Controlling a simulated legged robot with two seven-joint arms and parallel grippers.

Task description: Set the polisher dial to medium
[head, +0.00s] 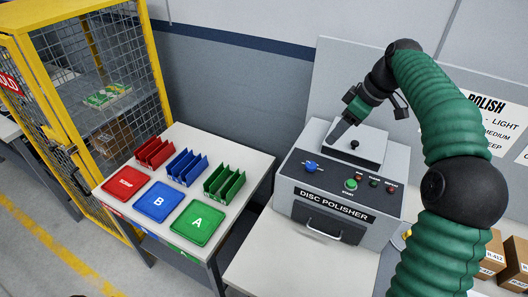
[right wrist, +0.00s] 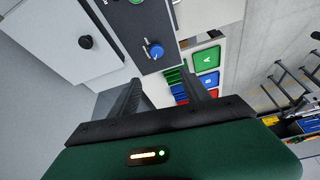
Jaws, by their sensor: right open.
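The grey disc polisher (head: 325,216) stands on a bench, with its blue dial (head: 311,167) at the left of its sloped front panel. A green start button (head: 351,184) sits right of the dial. I cannot read the dial's setting. My right gripper (head: 337,134) is open and empty, above and behind the dial, over the left side of the lid. In the right wrist view, the blue dial (right wrist: 155,51) shows beyond the open fingers (right wrist: 163,90), apart from them. My left gripper is not in view.
The lid has a black knob (head: 354,145). A POLISH sign (head: 490,118) lists light, medium and deep. A table to the left holds red, blue and green trays (head: 158,201) and racks (head: 186,167). A yellow mesh cage (head: 60,100) stands further left.

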